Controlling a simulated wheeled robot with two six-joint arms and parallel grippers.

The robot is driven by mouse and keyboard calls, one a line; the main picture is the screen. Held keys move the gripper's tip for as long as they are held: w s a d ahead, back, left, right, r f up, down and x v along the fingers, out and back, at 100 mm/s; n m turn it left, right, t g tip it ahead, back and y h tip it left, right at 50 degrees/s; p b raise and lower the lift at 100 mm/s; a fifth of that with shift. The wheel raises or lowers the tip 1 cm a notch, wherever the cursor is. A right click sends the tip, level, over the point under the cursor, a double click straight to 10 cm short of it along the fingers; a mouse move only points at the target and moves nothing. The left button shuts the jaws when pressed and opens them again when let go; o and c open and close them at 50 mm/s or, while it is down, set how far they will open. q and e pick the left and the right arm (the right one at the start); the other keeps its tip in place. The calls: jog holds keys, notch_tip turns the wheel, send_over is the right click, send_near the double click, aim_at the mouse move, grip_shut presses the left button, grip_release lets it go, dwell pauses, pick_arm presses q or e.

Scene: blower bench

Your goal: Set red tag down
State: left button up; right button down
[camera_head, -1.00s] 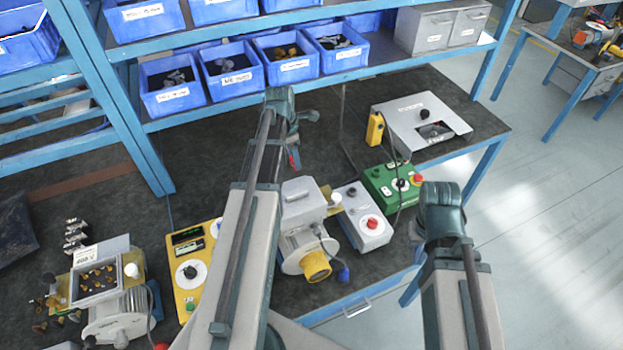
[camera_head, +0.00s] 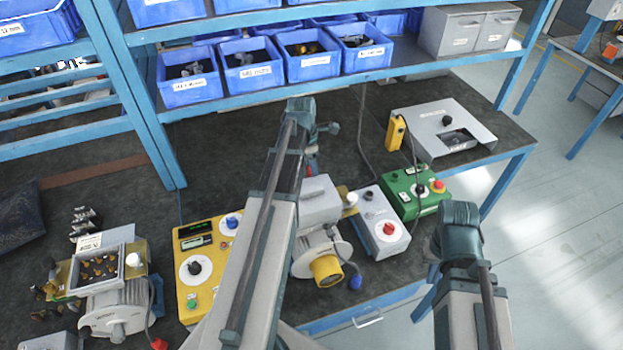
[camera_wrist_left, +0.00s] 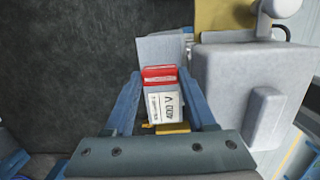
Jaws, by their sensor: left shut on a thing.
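My left gripper (camera_wrist_left: 162,82) is shut on the red tag (camera_wrist_left: 160,74), which sits between its two blue fingers in the left wrist view. The tag has a red upper part; a white label marked 400 V (camera_wrist_left: 166,104) shows just below it. In the head view only a small red bit of the tag (camera_head: 311,168) shows beside my left arm, just behind the grey motor (camera_head: 320,205) with the yellow end. My arm hides most of the gripper there. My right arm comes in at the lower right, but its gripper does not show.
Another motor (camera_head: 112,300) is at the left. Blue bins (camera_head: 250,67) fill the shelf behind. Dark bench space is clear behind the yellow box.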

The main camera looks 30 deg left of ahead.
pick_arm(q)
jog(key=shift+f+b, duration=1.65)
jog(key=shift+f, duration=0.15)
jog(key=shift+f, duration=0.2)
jog(key=o, duration=1.1)
jog(key=shift+c, duration=0.2)
jog(key=shift+r, duration=0.2)
notch_tip(320, 180, up, 12)
jog(key=s+a+p, duration=0.1)
jog(key=p, duration=1.1)
